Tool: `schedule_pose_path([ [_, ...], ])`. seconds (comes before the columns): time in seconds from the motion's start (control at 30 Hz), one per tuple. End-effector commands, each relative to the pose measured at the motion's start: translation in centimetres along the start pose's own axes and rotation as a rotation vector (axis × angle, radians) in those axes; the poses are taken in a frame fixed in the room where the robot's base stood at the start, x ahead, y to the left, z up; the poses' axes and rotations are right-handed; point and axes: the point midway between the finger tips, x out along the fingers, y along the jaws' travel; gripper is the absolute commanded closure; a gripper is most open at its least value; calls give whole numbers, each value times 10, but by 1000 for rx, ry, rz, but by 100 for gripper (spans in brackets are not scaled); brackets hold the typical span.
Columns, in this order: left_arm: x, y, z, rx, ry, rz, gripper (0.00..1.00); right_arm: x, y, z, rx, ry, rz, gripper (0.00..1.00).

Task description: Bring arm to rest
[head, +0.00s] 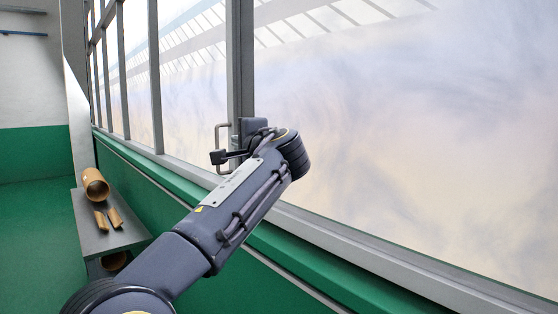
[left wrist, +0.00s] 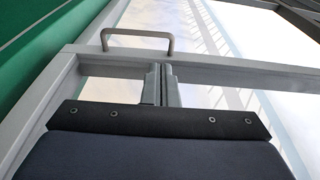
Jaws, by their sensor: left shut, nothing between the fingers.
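My left arm reaches up from the bottom of the head view to the window. Its left gripper (head: 218,157) is close to a grey bar handle (head: 218,132) on the window frame, overlapping it in this view. In the left wrist view the left gripper (left wrist: 161,68) has its two fingers together with nothing between them. The handle (left wrist: 137,32) is there beyond the fingertips, with a visible gap, so it is not held. My right gripper is in neither view.
A window with grey frame bars (head: 155,75) fills the right side, above a green ledge (head: 330,285). At left a grey shelf (head: 95,240) holds a brown cylinder (head: 95,184) and two curved brown pieces (head: 107,219). The green floor or wall (head: 35,210) at far left is clear.

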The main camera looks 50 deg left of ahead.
Motion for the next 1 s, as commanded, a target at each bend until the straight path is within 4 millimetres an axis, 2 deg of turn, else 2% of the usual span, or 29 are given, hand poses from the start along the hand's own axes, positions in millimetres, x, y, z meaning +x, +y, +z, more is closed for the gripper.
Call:
schedule_pose_path([
  [0.27,-3,5,-1,-6,14,17,100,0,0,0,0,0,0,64],
  [0.37,-12,32,-7,-40,76,101,100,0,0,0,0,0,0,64],
  [0.47,-36,84,-16,-105,179,269,100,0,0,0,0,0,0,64],
  [0.57,-75,147,-22,-190,277,486,100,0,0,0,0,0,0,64],
  [0.7,-143,231,-22,-309,359,801,100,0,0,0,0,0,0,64],
  [0.77,-175,264,-18,-357,373,937,100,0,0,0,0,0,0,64],
  [0.9,-256,334,-1,-473,360,1256,100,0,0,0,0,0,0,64],
  [1.0,-310,373,14,-550,313,1467,100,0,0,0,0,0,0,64],
])
